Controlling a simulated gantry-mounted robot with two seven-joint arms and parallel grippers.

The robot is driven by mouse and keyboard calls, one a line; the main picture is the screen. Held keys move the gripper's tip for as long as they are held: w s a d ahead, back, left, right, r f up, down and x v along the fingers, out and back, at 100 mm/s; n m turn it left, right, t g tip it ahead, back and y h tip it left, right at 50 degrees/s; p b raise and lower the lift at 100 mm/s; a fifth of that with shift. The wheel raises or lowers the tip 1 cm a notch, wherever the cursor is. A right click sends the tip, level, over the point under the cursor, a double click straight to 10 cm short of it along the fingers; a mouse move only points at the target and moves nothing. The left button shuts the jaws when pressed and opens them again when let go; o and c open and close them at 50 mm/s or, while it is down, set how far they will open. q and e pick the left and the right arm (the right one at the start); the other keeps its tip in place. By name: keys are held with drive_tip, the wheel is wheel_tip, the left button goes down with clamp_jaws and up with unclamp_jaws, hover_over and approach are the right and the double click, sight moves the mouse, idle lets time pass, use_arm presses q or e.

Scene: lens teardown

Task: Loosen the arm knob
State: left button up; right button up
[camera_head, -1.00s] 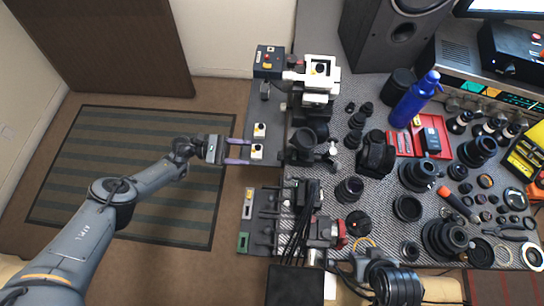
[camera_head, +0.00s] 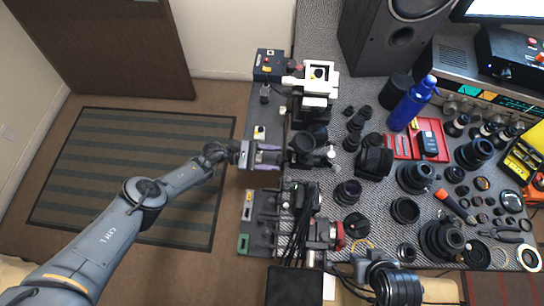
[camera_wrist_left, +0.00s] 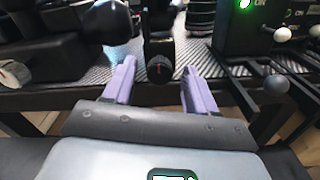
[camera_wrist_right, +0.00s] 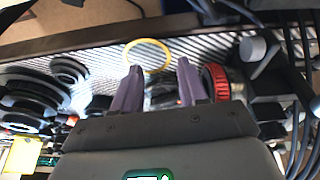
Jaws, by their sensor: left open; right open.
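My left gripper (camera_head: 280,157) is open, its purple fingers pointing right at the near side of the black stand assembly (camera_head: 304,143) on the desk's left edge. In the left wrist view, a small round black knob (camera_wrist_left: 160,69) with a red mark shows between the spread fingertips (camera_wrist_left: 157,66); it looks like the arm knob. I cannot tell whether a finger touches it. In the head view the knob is not clear. My right gripper (camera_wrist_right: 160,67) is open in the right wrist view, with nothing clearly held.
Many lenses, a blue bottle (camera_head: 412,104) and a red tray (camera_head: 440,139) crowd the desk. Black cables (camera_head: 300,225) hang below the stand.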

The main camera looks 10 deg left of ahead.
use_arm(q)
drive_tip(key=c, duration=1.1)
use_arm(e)
drive_tip(key=shift+a, duration=0.1)
use_arm(q)
drive_tip(key=shift+o, duration=0.2)
